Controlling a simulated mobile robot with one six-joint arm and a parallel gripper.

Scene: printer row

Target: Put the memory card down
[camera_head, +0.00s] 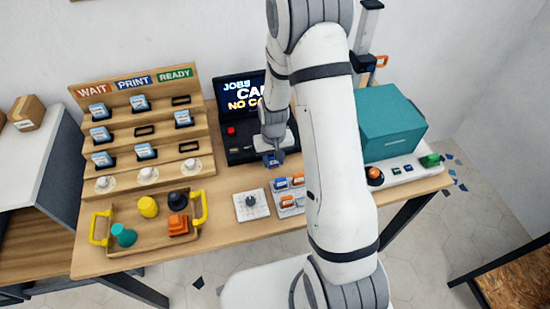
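My gripper (275,155) hangs over the middle of the table, in front of the black console. A small blue memory card (270,160) shows at its fingertips and appears to be gripped, a little above the table. The arm and fingers hide part of it. The wooden rack (204,133) on the left is labelled WAIT, PRINT and READY. It holds several blue-and-white cards (98,112) in dark slots, and some slots are empty, such as the top READY slot (181,100). A pale holder (290,211) below the gripper carries blue and orange cards (298,180).
A wooden tray (150,238) with yellow handles holds several coloured pieces at front left. A white plate with a dark knob (251,204) lies beside the holder. The black console with a screen (238,92) stands behind. A teal printer (391,123) stands at right, partly behind my arm.

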